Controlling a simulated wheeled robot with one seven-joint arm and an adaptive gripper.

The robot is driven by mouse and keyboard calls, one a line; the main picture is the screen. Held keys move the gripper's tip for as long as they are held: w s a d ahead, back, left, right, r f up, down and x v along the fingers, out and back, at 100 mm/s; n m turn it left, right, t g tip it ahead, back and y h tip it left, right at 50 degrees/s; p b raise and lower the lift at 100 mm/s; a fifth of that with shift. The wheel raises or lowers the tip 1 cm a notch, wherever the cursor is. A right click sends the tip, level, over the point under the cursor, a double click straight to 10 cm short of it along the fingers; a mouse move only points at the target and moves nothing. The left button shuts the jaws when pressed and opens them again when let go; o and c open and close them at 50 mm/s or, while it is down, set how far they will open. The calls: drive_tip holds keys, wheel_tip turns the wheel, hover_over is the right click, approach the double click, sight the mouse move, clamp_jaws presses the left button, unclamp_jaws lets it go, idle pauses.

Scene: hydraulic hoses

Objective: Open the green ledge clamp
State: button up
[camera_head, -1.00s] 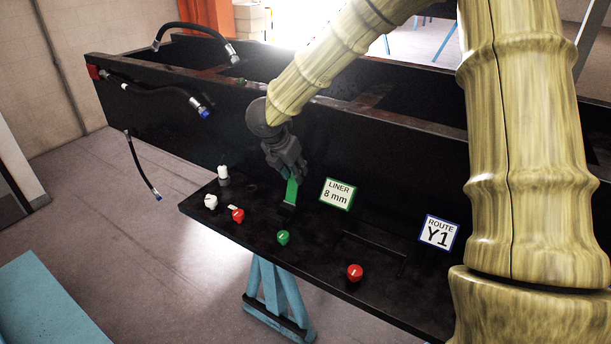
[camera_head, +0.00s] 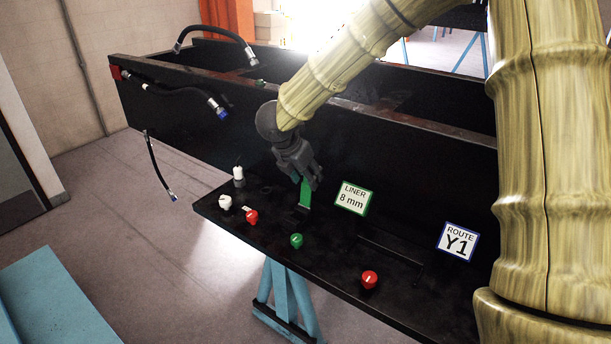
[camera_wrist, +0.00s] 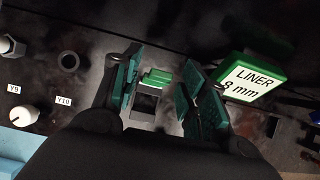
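The green ledge clamp (camera_head: 305,193) stands on the black ledge, left of the "LINER 8 mm" sign. My gripper (camera_head: 305,180) is above and around it, pointing down. In the wrist view the clamp's bright green top (camera_wrist: 157,77) shows between the two dark green finger pads of my gripper (camera_wrist: 160,90). The fingers are apart, with a gap visible on each side of the clamp. A dark square opening lies just below the green part in that view. The clamp's lower part is partly hidden in the head view.
The "LINER 8 mm" sign (camera_head: 353,198) stands close to the right finger. A green knob (camera_head: 296,241), red knobs (camera_head: 251,216) and white fittings (camera_head: 225,202) sit along the ledge (camera_head: 330,262). A "ROUTE Y1" sign (camera_head: 458,242) is further right. Black hoses (camera_head: 160,165) hang at left.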

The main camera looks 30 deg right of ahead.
drive_tip(key=shift+r, duration=0.15)
drive_tip(key=v, duration=1.1)
drive_tip(key=shift+s+a+r, duration=0.15)
drive_tip(key=shift+a+r, duration=0.05)
drive_tip(key=shift+r, duration=0.1)
